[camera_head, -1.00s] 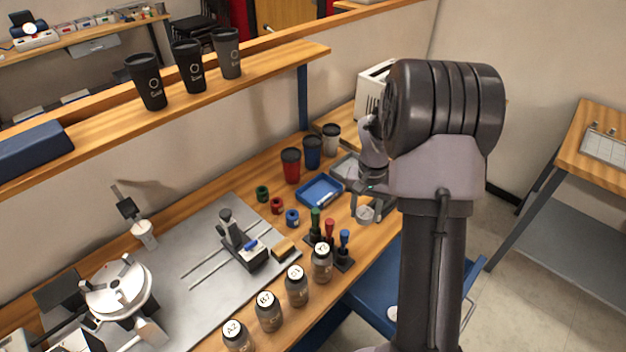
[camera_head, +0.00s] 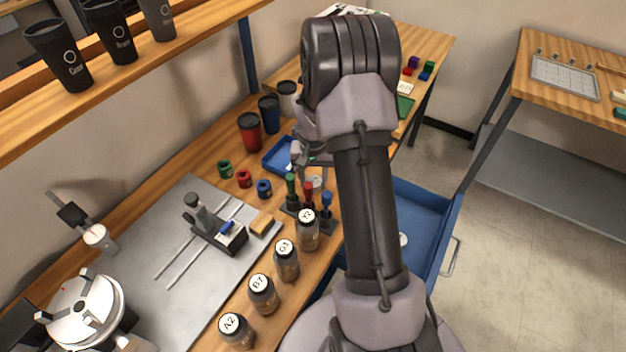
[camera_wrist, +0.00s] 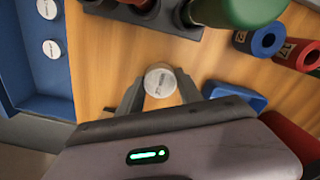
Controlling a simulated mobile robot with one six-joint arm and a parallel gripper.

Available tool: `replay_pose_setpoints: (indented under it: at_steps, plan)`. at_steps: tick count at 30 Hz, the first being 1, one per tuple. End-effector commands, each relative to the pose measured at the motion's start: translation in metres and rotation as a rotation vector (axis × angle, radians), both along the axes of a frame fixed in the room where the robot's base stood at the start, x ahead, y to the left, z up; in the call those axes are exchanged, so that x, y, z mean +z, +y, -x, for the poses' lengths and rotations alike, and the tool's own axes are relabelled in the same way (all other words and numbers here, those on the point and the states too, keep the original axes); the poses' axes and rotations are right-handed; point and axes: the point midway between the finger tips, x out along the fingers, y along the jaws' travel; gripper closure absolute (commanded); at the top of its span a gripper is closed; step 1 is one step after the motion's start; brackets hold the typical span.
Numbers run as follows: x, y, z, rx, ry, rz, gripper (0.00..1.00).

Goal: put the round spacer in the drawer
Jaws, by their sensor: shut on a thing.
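My gripper (camera_wrist: 158,92) is shut on a small pale round spacer (camera_wrist: 159,80), held between its two fingertips in the wrist view. In the head view my gripper (camera_head: 312,172) is over the bench, beside the stamp rack, and my arm partly hides it. The blue drawer (camera_head: 425,215) stands open below the bench's right edge, with my arm in front of its left part. In the wrist view the drawer (camera_wrist: 25,75) is at the left, apart from the held spacer. Two white discs (camera_wrist: 52,49) lie in it.
A rack with green, red and blue stamps (camera_head: 308,195) stands close to my gripper. Labelled jars (camera_head: 286,260) line the front edge. A blue tray (camera_head: 275,155), cups (camera_head: 250,132) and coloured rings (camera_head: 244,178) are nearby. Much of the drawer floor is clear.

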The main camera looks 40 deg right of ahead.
Motion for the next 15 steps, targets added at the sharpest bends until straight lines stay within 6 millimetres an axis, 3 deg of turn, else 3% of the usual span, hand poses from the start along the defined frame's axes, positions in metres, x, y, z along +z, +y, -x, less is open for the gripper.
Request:
replay_pose_setpoints:
  at_steps: [4,5,7,15]
  plan:
    - [-0.0042,0.0,0.0,0.0,0.0,0.0,1.0]
    - [-0.0032,0.0001,0.0001,0.0,0.0,0.0,0.52]
    - [-0.0028,0.0001,0.0001,0.0,0.0,0.0,0.38]
    - [-0.0025,0.0,0.0,0.0,0.0,0.0,0.36]
